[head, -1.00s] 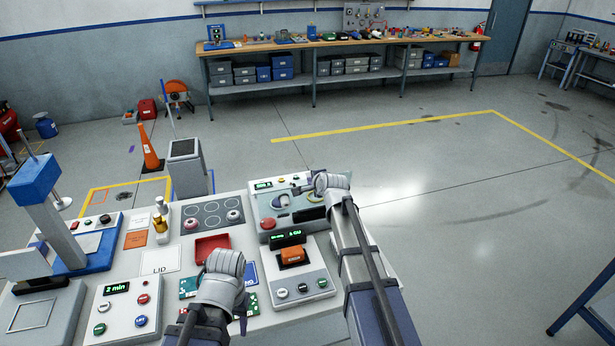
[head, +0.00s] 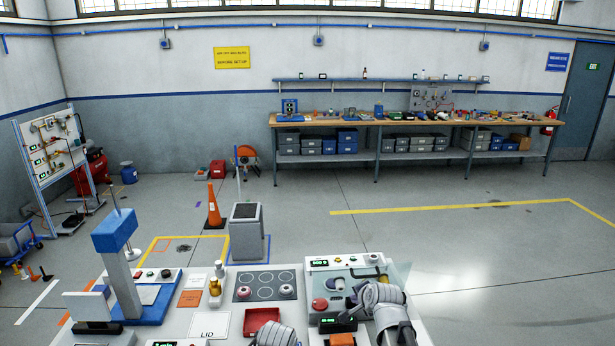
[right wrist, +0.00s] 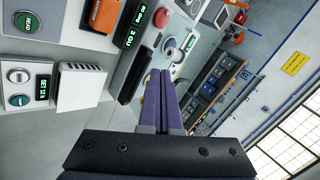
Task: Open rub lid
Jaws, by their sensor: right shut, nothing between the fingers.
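The rub tester (head: 320,289) is the light grey machine with a green display and a red button, low in the middle of the head view. Its clear, greenish lid (head: 400,271) shows as a tilted pane at the machine's right side; its exact angle is hard to tell. A black handle (head: 371,278) shows near the pane. My right gripper (head: 362,290) is over the machine's right part and hides some of it. In the right wrist view its purple fingers (right wrist: 160,95) are together and empty. My left gripper (head: 272,335) is at the bottom edge, its fingers not clear.
A red tray (head: 262,317), a hob-like plate with round wells (head: 266,286) and a white LID card (head: 209,324) lie left of the tester. A blue-based press (head: 118,250) stands at far left. Open floor lies right of the table.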

